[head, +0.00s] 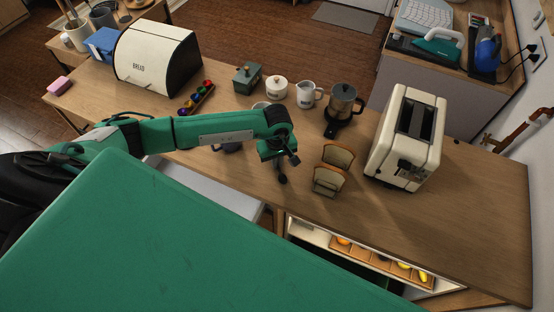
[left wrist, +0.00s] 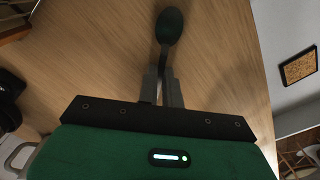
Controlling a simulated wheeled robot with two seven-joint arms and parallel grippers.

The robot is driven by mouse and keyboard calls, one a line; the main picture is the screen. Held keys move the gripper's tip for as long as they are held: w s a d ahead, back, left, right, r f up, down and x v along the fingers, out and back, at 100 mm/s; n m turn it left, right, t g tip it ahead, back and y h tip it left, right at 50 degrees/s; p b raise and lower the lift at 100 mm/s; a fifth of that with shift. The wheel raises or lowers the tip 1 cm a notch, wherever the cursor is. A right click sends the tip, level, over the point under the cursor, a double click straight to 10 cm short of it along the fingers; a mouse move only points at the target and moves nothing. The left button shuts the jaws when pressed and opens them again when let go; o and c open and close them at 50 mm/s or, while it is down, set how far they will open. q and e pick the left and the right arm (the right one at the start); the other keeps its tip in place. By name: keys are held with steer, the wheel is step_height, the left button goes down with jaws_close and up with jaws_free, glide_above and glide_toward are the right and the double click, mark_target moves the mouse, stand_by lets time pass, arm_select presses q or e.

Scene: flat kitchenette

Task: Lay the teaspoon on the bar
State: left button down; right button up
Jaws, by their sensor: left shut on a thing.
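The teaspoon (left wrist: 169,27) is dark, with its bowl pointing away from my left gripper (left wrist: 162,84) in the left wrist view. The gripper's fingers are shut on its handle. In the head view my left gripper (head: 281,158) hangs over the front part of the wooden bar (head: 465,215), and the teaspoon (head: 283,179) shows as a small dark shape below it. Whether the teaspoon touches the bar top, I cannot tell. My right gripper is not in view.
A toast rack (head: 332,172) stands close right of the gripper, with a cream toaster (head: 408,140) beyond. The bar's right end is clear.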

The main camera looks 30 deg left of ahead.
arm_select(q)
steer(key=shift+f, duration=0.2)
steer(key=c, duration=1.6)
jaws_free()
steer(key=shift+r, duration=0.2)
steer(key=shift+r, duration=0.15)
step_height(320, 180, up, 12)
steer(key=b, duration=0.5)
